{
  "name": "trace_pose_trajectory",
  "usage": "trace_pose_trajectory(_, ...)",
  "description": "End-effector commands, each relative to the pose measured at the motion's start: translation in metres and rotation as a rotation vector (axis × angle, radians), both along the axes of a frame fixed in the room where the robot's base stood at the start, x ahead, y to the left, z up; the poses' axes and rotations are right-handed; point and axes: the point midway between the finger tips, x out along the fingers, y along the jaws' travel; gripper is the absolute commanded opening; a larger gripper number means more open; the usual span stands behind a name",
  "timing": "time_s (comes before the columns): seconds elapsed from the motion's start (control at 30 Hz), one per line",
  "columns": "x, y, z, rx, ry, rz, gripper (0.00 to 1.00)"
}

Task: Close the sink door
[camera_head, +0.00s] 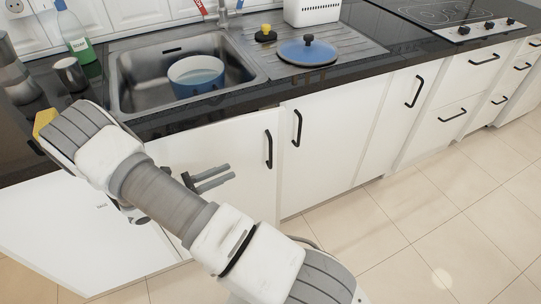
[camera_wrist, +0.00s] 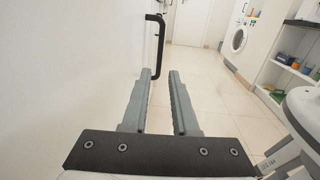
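The sink (camera_head: 130,99) is a steel basin set in the black counter. Below it is a white cabinet door (camera_head: 235,140) with a black bar handle (camera_head: 268,148) near its right edge. I cannot tell for sure how far this door stands ajar. My gripper (camera_head: 228,177) is in front of the door, left of and below the handle, with its fingers pointing right. In the wrist view my gripper (camera_wrist: 162,76) is open and empty. A black handle (camera_wrist: 159,45) stands out from the white door face (camera_wrist: 70,70), just beyond the left finger. My arm hides part of the cabinet front.
Another white door with a handle (camera_head: 296,128) adjoins on the right. A blue pot (camera_head: 197,78) sits in the sink, and a blue lid (camera_head: 307,51) lies on the drainer. The tiled floor (camera_head: 420,220) at right is clear. Shelves (camera_wrist: 290,75) show at the wrist view's right.

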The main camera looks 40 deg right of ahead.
Motion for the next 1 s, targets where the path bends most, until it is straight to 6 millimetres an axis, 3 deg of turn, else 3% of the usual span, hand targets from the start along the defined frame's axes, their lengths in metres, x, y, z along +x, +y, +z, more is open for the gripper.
trace_pose_trajectory(0.4, -0.016, -0.092, -0.002, 0.001, 0.0, -0.007, 0.27)
trace_pose_trajectory(0.6, -0.021, -0.127, -0.002, 0.001, -0.001, -0.006, 0.27)
trace_pose_trajectory(0.8, -0.024, -0.145, -0.001, 0.001, 0.0, -0.003, 0.27)
trace_pose_trajectory(1.0, -0.024, -0.148, 0.0, 0.002, 0.0, -0.003, 0.27)
